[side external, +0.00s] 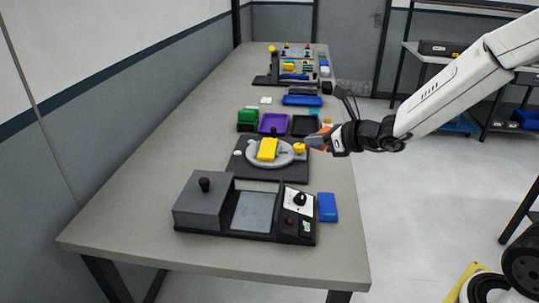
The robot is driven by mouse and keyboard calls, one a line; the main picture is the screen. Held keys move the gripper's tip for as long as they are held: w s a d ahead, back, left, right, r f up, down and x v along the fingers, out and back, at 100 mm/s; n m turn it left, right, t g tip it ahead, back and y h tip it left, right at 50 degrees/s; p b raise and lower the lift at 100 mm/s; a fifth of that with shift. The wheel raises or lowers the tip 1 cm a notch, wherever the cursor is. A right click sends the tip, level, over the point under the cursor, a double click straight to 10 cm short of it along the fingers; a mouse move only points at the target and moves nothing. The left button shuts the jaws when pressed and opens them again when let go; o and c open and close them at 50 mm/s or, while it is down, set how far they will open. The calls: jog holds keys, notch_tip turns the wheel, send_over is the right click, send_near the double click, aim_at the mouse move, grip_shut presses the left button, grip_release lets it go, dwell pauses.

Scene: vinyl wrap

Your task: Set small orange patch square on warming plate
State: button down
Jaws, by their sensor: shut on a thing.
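My gripper (317,142) is at the right side of the table, pointing left, beside the right edge of a round grey dish. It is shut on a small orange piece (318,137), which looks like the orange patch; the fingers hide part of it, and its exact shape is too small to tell. The likely warming plate is the flat grey panel (256,212) in the black device at the near end of the table. The panel looks bare. The gripper is behind and to the right of it, above table height.
The device has a grey box with a black knob (204,185) and a control panel (299,198). A blue block (327,207) stands beside it. The round dish (285,159) holds a yellow block (267,149). Purple (273,122) and black trays lie behind. The table's near left is clear.

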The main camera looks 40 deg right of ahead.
jog(key=shift+d+f, duration=0.1)
jog(key=shift+d, duration=0.05)
jog(key=shift+d+f, duration=0.2)
jog(key=shift+d, duration=0.2)
jog(key=s+d+f+n+g+y, duration=0.3)
jog(key=s+d+f+n+y, duration=0.2)
jog(key=s+d+f, duration=0.3)
jog(key=shift+d, duration=1.2)
